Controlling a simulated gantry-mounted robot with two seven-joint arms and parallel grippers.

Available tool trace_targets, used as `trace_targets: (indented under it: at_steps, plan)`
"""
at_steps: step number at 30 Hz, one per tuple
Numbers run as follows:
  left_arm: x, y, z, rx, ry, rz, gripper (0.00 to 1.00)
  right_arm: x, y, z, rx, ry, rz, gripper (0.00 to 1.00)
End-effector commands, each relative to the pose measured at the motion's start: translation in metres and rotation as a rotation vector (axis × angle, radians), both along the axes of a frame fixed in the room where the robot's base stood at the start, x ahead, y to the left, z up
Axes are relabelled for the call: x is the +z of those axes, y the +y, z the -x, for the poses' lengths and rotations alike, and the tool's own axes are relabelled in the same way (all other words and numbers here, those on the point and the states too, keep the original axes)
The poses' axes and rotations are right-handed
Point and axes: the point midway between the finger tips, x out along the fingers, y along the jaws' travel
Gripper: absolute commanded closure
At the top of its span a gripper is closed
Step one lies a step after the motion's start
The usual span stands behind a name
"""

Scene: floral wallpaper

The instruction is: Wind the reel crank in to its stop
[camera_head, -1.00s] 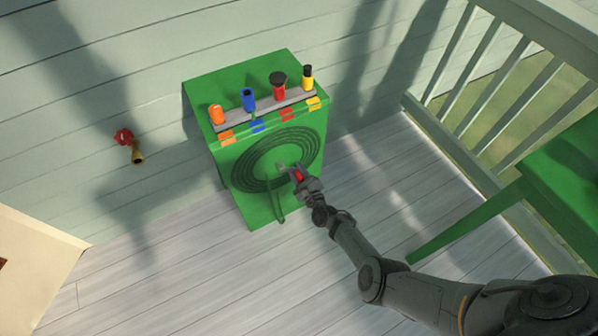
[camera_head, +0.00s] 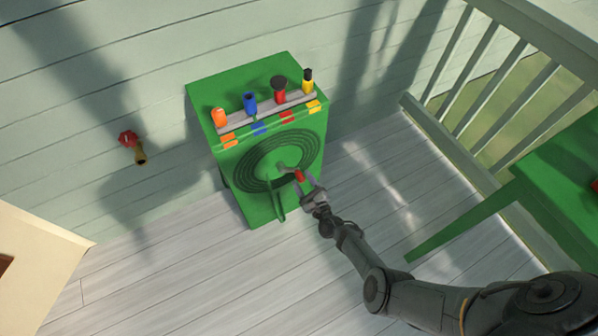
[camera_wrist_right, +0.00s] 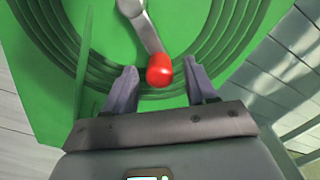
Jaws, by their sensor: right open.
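The green reel box (camera_head: 245,205) stands against the wall with a coiled hose reel (camera_head: 245,167) on its front. A grey crank arm (camera_wrist_right: 147,30) reaches out from the hub and ends in a red knob (camera_head: 299,175). In the right wrist view the knob (camera_wrist_right: 159,70) shows between and just beyond the fingertips, and the crank points down toward the gripper. My right gripper (camera_head: 313,192) is open and empty, to the lower right of the knob in the head view. It also shows in the right wrist view (camera_wrist_right: 161,88), with a gap on both sides. My left gripper is not in view.
Orange, blue, red and yellow nozzles (camera_head: 250,103) stand on a rack on the box top. A red-handled tap (camera_head: 129,139) is on the wall at left. A green table (camera_head: 560,180) and white railing (camera_head: 460,160) are at right. The plank floor is clear in front.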

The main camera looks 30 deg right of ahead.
Motion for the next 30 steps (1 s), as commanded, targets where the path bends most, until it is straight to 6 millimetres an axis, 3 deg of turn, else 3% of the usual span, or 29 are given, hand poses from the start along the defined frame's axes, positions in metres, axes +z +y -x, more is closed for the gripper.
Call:
trace_targets:
  at_steps: [1,6,12,30]
  plan:
    - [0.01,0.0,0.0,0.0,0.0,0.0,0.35,0.004,0.001,0.011,0.0,0.002,0.0,0.44]
    - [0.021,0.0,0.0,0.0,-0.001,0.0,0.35,0.003,0.005,0.038,0.0,0.001,-0.002,0.44]
    - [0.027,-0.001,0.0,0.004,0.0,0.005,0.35,0.002,0.007,0.056,0.001,-0.001,-0.002,0.44]
    - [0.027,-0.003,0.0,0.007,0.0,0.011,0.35,0.001,0.007,0.061,0.0,0.005,0.06,0.44]
